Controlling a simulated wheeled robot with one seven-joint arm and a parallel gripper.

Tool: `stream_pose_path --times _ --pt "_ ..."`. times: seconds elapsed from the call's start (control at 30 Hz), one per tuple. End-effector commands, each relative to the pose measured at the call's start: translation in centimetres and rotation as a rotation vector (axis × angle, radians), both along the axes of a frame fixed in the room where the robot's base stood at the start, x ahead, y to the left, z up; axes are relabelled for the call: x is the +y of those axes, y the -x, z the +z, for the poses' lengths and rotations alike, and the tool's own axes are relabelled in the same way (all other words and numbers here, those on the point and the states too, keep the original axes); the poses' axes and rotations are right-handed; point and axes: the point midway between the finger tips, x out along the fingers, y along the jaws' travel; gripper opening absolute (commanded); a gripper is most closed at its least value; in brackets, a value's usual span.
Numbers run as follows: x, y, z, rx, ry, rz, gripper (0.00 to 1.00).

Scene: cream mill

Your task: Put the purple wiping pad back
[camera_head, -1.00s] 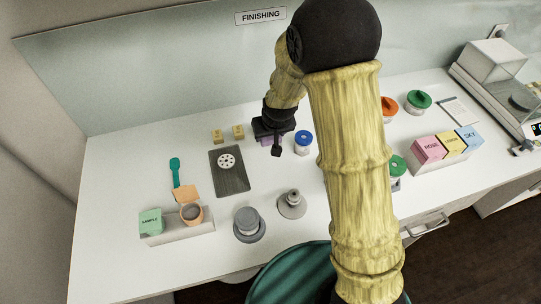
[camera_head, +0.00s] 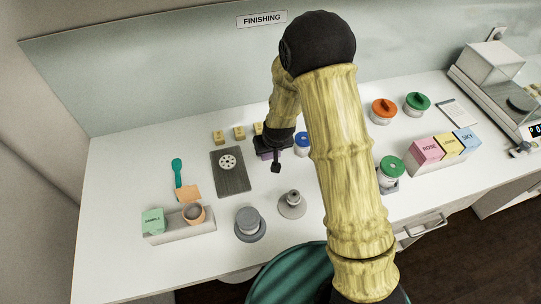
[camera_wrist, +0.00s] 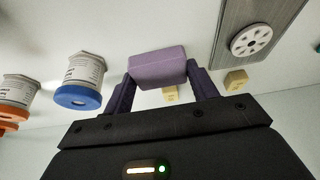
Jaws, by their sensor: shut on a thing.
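The purple wiping pad (camera_wrist: 158,68) is between the two fingers of my gripper (camera_wrist: 162,84) in the wrist view. The gripper is shut on it, and the pad's broad face shows clear of the fingertips. In the head view my gripper (camera_head: 270,152) is over the back middle of the white bench, and only a sliver of the pad (camera_head: 267,155) shows under it. Whether the pad touches the bench cannot be told.
Several small yellow blocks (camera_head: 239,132) stand behind the gripper. A dark board with a perforated disc (camera_head: 231,180) lies to its left. A blue-lidded jar (camera_head: 302,142) stands close on its right. A grey stemmed piece (camera_head: 291,205) stands in front. Bare bench lies between.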

Motion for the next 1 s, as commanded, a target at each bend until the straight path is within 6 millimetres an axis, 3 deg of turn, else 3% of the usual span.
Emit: stream_pose_path --times 0.3,0.7,0.73,0.8,0.83,1.0 --pt "0.0 0.1 -3.6 0.003 0.0 0.0 0.37" --pt "0.0 0.1 -4.2 0.001 0.0 0.001 0.37" --pt "0.1 0.1 -4.1 0.001 0.0 0.001 0.62" --pt "0.1 0.1 -4.1 0.001 0.0 0.002 0.76" --pt "0.1 0.1 -4.1 0.001 0.0 0.002 0.8" --pt "0.2 0.1 -4.1 0.001 0.0 0.004 0.8"
